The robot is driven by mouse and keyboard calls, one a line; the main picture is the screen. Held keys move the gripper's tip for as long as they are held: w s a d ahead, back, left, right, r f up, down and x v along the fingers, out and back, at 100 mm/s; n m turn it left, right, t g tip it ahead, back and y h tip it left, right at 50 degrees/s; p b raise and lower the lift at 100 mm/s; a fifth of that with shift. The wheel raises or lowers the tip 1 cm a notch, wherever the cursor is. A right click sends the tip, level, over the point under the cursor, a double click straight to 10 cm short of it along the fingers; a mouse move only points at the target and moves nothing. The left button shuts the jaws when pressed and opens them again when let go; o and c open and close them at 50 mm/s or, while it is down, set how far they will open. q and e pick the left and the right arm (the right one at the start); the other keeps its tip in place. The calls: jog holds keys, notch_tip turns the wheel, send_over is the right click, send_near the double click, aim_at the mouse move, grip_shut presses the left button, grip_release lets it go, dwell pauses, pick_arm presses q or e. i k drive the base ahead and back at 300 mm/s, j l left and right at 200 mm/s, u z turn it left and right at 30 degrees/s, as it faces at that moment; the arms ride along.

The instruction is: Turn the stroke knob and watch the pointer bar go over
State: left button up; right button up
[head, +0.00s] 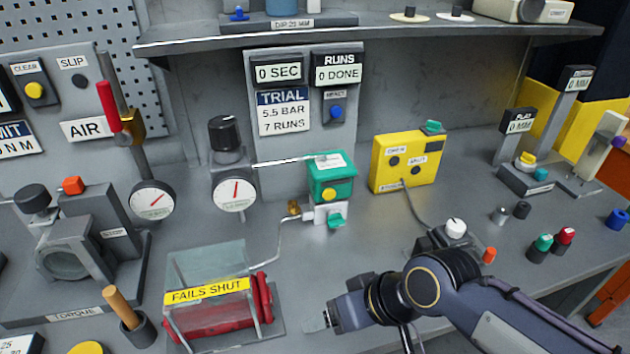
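A white knob (455,228) with a dark mark on top sits on a small dark box behind my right wrist. A black knob (223,133) stands above a round gauge (235,192) with a red needle. I cannot read a stroke label on either knob. I cannot single out a pointer bar. My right gripper (322,321) reaches in from the lower right and points left, just right of the clear-covered red actuator (212,318) marked FAILS SHUT. It is apart from both knobs, and its finger opening cannot be made out. My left gripper is out of view.
A yellow box (405,160) is cabled toward the white knob's box. A green-topped unit (331,178) stands mid-bench. A torque fixture (70,250) and a wooden-handled tool (125,310) are at left. Small coloured pieces stand at right. Bare bench lies between the green unit and my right arm.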

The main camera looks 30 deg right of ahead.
aim_at(335, 220)
jog(key=l+z, duration=0.3)
jog(key=z, duration=0.15)
jog(key=l+z, duration=0.3)
jog(key=z, duration=0.15)
